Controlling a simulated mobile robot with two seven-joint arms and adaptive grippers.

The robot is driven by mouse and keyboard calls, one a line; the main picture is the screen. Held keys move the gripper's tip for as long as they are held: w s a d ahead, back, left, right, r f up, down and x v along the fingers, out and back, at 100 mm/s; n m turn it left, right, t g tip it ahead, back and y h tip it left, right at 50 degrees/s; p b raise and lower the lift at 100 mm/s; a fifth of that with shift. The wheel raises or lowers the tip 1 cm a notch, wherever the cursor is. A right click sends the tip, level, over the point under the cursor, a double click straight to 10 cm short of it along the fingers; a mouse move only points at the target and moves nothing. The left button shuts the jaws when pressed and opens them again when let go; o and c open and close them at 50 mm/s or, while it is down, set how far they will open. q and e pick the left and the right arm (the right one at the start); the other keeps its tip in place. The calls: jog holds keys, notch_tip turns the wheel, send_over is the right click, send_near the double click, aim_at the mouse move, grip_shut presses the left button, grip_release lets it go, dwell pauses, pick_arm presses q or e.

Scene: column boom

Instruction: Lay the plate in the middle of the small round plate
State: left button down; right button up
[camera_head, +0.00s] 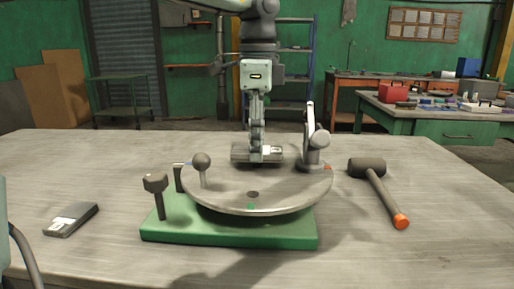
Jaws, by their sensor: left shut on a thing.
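The small round plate (225,199) is a grey disc with a dark hole near its front, mounted on a green base (230,235) on the table. My left gripper (257,153) points down over the disc's far part and is shut on a dark grey rectangular plate (240,153) with a white label. The held plate is at the disc's far edge; I cannot tell whether it touches the disc. The gripper's fingers hide part of it. My right gripper is not in view.
A grey upright clamp (314,147) stands at the disc's right rear. A ball-topped lever (201,163) and a bolt-like post (156,188) stand at left. A mallet (375,185) lies right; another dark labelled block (72,219) lies left. The front right table is clear.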

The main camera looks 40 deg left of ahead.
pick_arm(q)
jog(key=shift+f, duration=0.85)
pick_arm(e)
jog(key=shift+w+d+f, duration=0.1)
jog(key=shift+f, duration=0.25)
pick_arm(q)
jog(key=shift+f, duration=0.1)
